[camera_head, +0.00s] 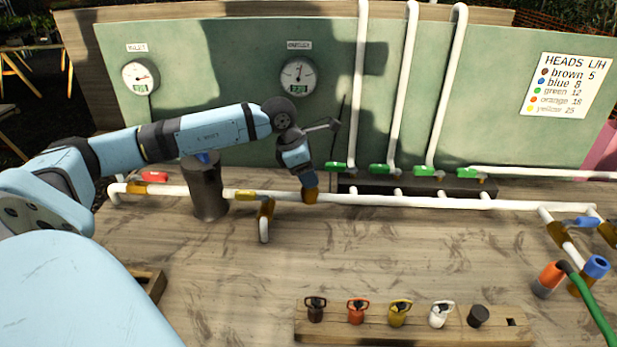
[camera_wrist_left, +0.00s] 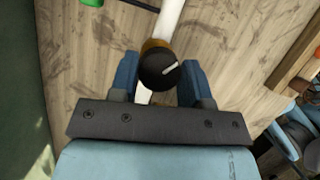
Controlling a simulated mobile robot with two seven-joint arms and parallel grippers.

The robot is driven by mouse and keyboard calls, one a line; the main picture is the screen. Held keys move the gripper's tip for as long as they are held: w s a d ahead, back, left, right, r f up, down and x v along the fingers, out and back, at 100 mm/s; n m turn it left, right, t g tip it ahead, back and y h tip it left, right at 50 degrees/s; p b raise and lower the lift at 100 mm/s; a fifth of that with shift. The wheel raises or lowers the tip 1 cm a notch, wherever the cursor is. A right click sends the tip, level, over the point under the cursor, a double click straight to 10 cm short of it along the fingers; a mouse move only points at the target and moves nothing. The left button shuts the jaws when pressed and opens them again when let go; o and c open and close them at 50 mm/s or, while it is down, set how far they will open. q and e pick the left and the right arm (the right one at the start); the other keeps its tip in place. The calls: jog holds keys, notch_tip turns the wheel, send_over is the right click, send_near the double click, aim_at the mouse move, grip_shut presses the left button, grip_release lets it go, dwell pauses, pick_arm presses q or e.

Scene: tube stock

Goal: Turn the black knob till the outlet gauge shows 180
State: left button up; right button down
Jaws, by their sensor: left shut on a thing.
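The black knob (camera_wrist_left: 158,72) has a white pointer line and sits on a brass fitting on the white pipe. My left gripper (camera_wrist_left: 160,76) has its blue fingers on both sides of the knob and is shut on it. In the head view the left gripper (camera_head: 308,182) points down at the brass fitting (camera_head: 311,196) and hides the knob. The right-hand gauge (camera_head: 298,76) on the green panel seems to be the outlet gauge; its needle points about straight up and its digits are too small to read surely. My right gripper is not in view.
Another gauge (camera_head: 140,76) is at the panel's left. Green-handled valves (camera_head: 381,169) and vertical white pipes stand right of the gripper. A dark cylinder (camera_head: 205,192) stands below my left arm. A wooden rack (camera_head: 375,333) of coloured heads lies in front; bench (camera_head: 400,255) between is clear.

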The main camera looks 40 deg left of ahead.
pick_arm(q)
jog(key=n+y+b, duration=0.1)
jog(key=n, duration=0.1)
jog(key=n+y+b, duration=0.1)
jog(key=n, duration=0.2)
jog(key=shift+n+t+b, duration=0.3)
jog(key=shift+t+b, duration=0.05)
jog(key=shift+t, duration=0.05)
dwell(0.4)
jog(key=o, duration=0.9)
jog(key=shift+r, duration=0.1)
jog(key=d+v, duration=0.1)
jog(key=v, duration=1.2)
jog(key=shift+s+a+r+p, duration=0.3)
jog(key=shift+a+p, duration=0.05)
jog(key=shift+a, duration=0.05)
jog(key=shift+d+f, duration=0.1)
